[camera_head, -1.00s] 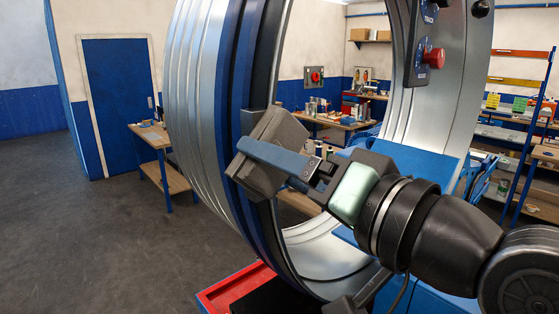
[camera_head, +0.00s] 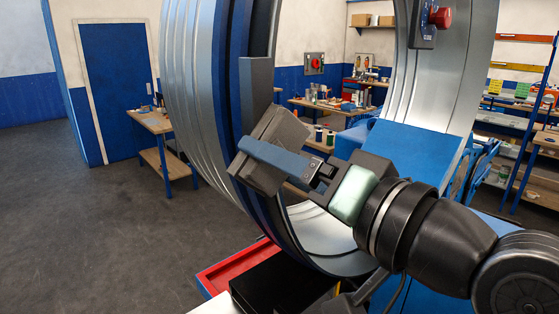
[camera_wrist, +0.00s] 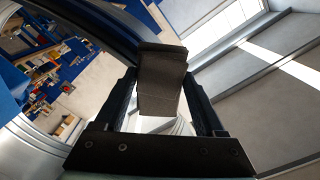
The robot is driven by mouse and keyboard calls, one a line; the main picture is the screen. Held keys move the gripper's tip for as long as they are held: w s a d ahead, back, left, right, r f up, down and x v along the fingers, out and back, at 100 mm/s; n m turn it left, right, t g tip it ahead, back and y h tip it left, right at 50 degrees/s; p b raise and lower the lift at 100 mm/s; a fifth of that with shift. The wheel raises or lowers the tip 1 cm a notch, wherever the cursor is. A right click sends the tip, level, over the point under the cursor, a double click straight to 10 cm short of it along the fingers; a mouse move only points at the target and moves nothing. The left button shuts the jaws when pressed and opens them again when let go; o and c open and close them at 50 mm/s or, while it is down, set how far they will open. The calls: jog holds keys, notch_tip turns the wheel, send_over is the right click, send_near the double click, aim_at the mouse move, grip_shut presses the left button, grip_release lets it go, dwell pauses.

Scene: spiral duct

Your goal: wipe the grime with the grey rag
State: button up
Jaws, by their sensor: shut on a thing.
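My gripper (camera_head: 262,154) is shut on the grey rag (camera_head: 281,130), which looks like a thick, dark block. In the wrist view the rag (camera_wrist: 162,82) stands between the two dark fingers. In the head view my gripper and the rag are in front of the rim of the large metal spiral duct (camera_head: 192,95). I cannot tell whether the rag touches the rim. I cannot make out any grime in either view; the part of the duct behind the rag and my gripper is hidden.
A grey upright strip (camera_head: 256,90) is on the rim just above the rag. A control box with a red button (camera_head: 440,17) is at the upper right. A red-edged tray (camera_head: 232,270) lies below the duct. A wooden workbench (camera_head: 155,123) stands left, with open floor around it.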

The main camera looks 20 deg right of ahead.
jog(key=v, duration=0.6)
dwell(0.3)
jog(key=shift+s+p, duration=0.1)
jog(key=shift+p, duration=0.2)
jog(key=v, duration=0.3)
jog(key=shift+r, duration=0.1)
